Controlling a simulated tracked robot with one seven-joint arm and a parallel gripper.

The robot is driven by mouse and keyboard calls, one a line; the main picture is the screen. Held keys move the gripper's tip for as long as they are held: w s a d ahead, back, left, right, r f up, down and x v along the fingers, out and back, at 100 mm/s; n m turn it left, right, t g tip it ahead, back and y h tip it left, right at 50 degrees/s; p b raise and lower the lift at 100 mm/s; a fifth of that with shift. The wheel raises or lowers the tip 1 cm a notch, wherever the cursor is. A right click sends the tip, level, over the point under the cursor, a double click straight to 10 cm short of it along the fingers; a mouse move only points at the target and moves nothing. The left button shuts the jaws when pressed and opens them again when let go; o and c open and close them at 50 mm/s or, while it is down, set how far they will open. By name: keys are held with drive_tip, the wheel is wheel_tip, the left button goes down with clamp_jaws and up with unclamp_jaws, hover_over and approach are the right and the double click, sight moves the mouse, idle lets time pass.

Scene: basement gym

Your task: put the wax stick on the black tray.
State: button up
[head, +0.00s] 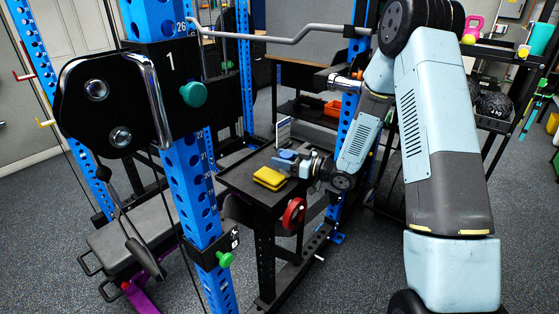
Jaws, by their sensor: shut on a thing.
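My gripper (289,161) is over the right part of a black-topped stand (238,181) in the middle of the head view, pointing left. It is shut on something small. A small blue shape (286,154) shows at the jaws, but I cannot tell whether it is the wax stick. I cannot make out a separate black tray against the dark stand top.
Two stacked yellow pads (269,179) lie on the stand, just left of my gripper. A white upright card (283,132) stands behind it. A blue rack post (190,185) rises at the left, and a rack (497,118) with black balls stands back right.

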drive_tip(key=shift+f, duration=0.25)
drive_tip(key=o, duration=1.1)
drive_tip(key=v, duration=1.2)
